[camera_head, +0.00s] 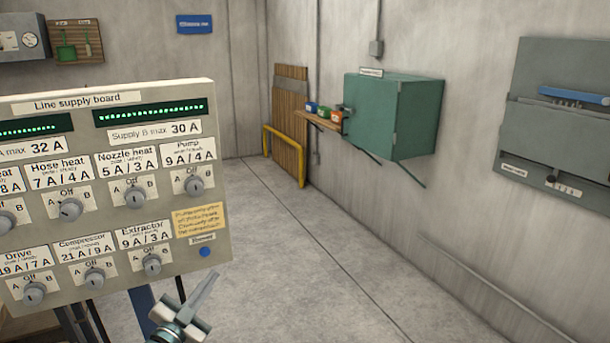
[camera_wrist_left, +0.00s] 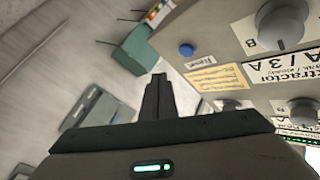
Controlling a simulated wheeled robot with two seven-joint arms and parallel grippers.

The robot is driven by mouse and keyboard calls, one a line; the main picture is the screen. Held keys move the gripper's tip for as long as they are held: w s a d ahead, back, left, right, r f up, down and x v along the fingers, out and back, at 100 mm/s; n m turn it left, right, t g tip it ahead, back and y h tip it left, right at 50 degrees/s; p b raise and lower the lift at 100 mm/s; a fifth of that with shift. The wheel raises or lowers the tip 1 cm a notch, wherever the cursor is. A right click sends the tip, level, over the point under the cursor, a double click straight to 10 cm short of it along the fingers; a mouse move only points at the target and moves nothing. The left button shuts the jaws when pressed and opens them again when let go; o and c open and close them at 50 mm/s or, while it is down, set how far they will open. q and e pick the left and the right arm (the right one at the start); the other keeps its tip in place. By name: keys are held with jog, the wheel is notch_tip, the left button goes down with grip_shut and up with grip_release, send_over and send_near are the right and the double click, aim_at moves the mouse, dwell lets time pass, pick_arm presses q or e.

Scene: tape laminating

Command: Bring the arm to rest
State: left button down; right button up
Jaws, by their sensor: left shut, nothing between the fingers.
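My left gripper (camera_head: 199,296) is low in the head view, just below the lower right corner of the line supply board (camera_head: 110,215). Its fingers are closed together with nothing between them. In the left wrist view the closed fingers of the left gripper (camera_wrist_left: 157,97) point away past the board, apart from its knobs. The board carries several knobs, among them the Extractor knob (camera_head: 152,264) and the Pump knob (camera_head: 193,185). A blue button (camera_head: 204,252) sits near its lower right corner. My right gripper is in neither view.
A green cabinet (camera_head: 392,115) and a small shelf with coloured boxes (camera_head: 320,117) are on the right wall. A grey wall unit (camera_head: 560,150) is farther right. A yellow rail (camera_head: 285,150) stands before wooden boards. The middle floor (camera_head: 300,260) is clear.

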pick_arm(q)
jog(key=s+d+f+n+g+y, duration=0.15)
jog(key=s+f, duration=0.35)
jog(key=f, duration=0.8)
jog(key=s+f+n+g, duration=0.25)
jog(key=s+f, duration=0.25)
jog(key=f, duration=0.8)
jog(key=s+d+f+n+g+y, duration=0.1)
jog(key=s+f+g, duration=0.3)
jog(key=f, duration=0.9)
jog(key=s+d+f+g, duration=0.1)
jog(key=s+d+f, duration=0.1)
jog(key=s+f, duration=0.5)
jog(key=s+d+f+n+g, duration=0.1)
jog(key=s+d+f+g, duration=0.1)
jog(key=s+f, duration=0.6)
jog(key=s+d+f+n+g, duration=0.1)
jog(key=s+d+f, duration=0.3)
jog(key=s, duration=1.2)
notch_tip(320, 180, down, 3)
jog(key=shift+d+f+g, duration=0.15)
jog(key=shift+g, duration=0.15)
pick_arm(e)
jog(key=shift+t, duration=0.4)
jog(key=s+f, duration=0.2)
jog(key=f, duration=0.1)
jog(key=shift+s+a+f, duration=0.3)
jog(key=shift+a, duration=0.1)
